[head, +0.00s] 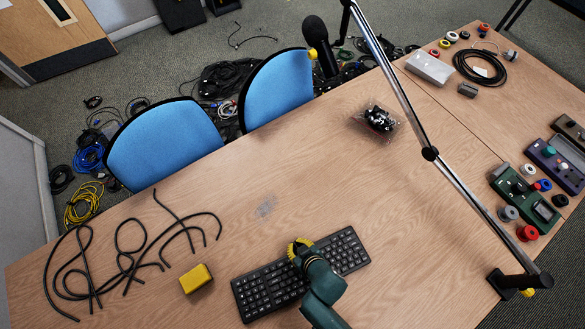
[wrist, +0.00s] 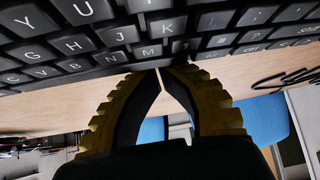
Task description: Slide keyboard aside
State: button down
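The black keyboard (head: 270,287) lies at an angle on the wooden table near its front edge in the head view. My gripper (head: 299,245) is over the middle of its far long side, with my green arm covering part of the keys. In the wrist view the keyboard (wrist: 100,38) fills the top, very close. My gripper (wrist: 160,70) shows two yellow, toothed fingers with their tips together and nothing visible between them. The tips are at the keyboard's edge; I cannot tell whether they touch it.
A yellow block (head: 196,278) and loose black cables (head: 130,255) lie left of the keyboard. A microphone boom arm (head: 430,153) crosses the right side. A bagged black item (head: 379,119) lies farther back.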

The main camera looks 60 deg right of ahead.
aim_at(287, 232)
jog(key=shift+s+f, duration=0.2)
jog(key=shift+f, duration=0.05)
jog(key=w, duration=0.1)
jog(key=w+d, duration=0.1)
jog(key=w, duration=0.1)
jog(key=w+d, duration=0.1)
jog(key=shift+w+r+b, duration=0.1)
jog(key=shift+w+b, duration=0.1)
jog(key=shift+b, duration=0.1)
jog(key=p+v, duration=0.3)
jog(key=v, duration=0.7)
jog(key=shift+s+a+r, duration=0.1)
jog(key=shift+a+r, duration=0.05)
jog(key=shift+r, duration=0.05)
